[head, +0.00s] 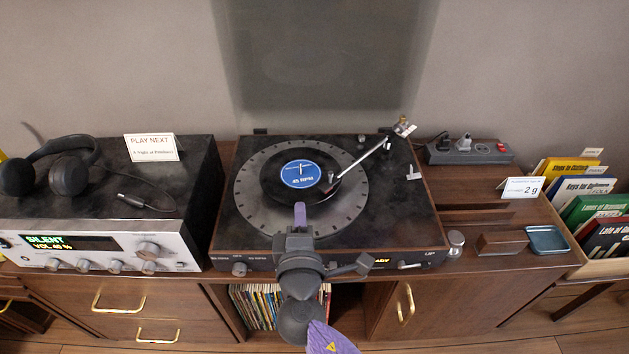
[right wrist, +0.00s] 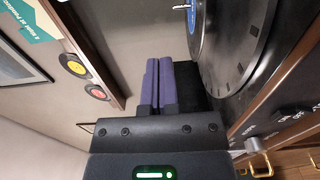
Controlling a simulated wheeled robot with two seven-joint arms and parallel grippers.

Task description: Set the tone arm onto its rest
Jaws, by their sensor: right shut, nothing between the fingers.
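The turntable (head: 330,242) stands on the cabinet with a small black record with a blue label (head: 301,174) on its platter. The silver tone arm (head: 366,157) runs from its pivot (head: 403,127) at the back right to a headshell (head: 332,184) over the record's right edge; whether the stylus touches is too small to tell. A small pale bracket (head: 414,173), perhaps the rest, stands right of the tone arm, apart from it. My right gripper (head: 300,212) is shut and empty over the platter's front edge; its purple fingers (right wrist: 160,82) meet in the right wrist view. My left gripper is not seen.
An amplifier (head: 105,250) with headphones (head: 70,178) and a "PLAY NEXT" card (head: 152,148) stands at left. At right are a power strip (head: 470,151), a wooden block (head: 502,243), a blue tray (head: 547,239) and record sleeves (head: 595,208). A metal knob (head: 456,241) stands beside the turntable's front right corner.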

